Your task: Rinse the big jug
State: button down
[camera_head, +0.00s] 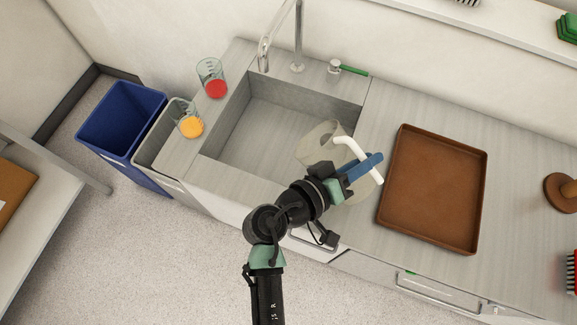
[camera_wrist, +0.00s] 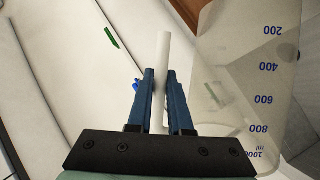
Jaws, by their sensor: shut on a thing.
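The big jug (camera_head: 318,142) is a see-through beige vessel with a white handle (camera_head: 347,145). My gripper (camera_head: 365,167) has blue fingers shut on that handle. The jug is held over the right front part of the grey sink (camera_head: 240,132) and its rim. Its exact tilt is hard to tell. In the wrist view the jug (camera_wrist: 232,70), with blue volume marks, is right of the fingers (camera_wrist: 159,85), and the white handle is between them. The tap (camera_head: 298,40) stands behind the sink, with a green lever (camera_head: 353,71) to its right. No water shows.
A beaker with red liquid (camera_head: 215,88) and one with orange liquid (camera_head: 191,127) stand left of the sink. A brown tray (camera_head: 480,200) lies on the counter at right. Blue (camera_head: 120,120) and grey bins (camera_head: 150,155) stand at left. The sink floor is clear.

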jog(key=s+d+f+m+t+y+b, duration=0.2)
jog(key=s+d+f+m+y+b, duration=0.1)
jog(key=d+f+m, duration=0.3)
jog(key=shift+s+d+f+m+y+b, duration=0.15)
jog(key=shift+s+d+m+y+b, duration=0.2)
jog(key=shift+s+m+y, duration=0.35)
jog(key=shift+w+a, duration=0.1)
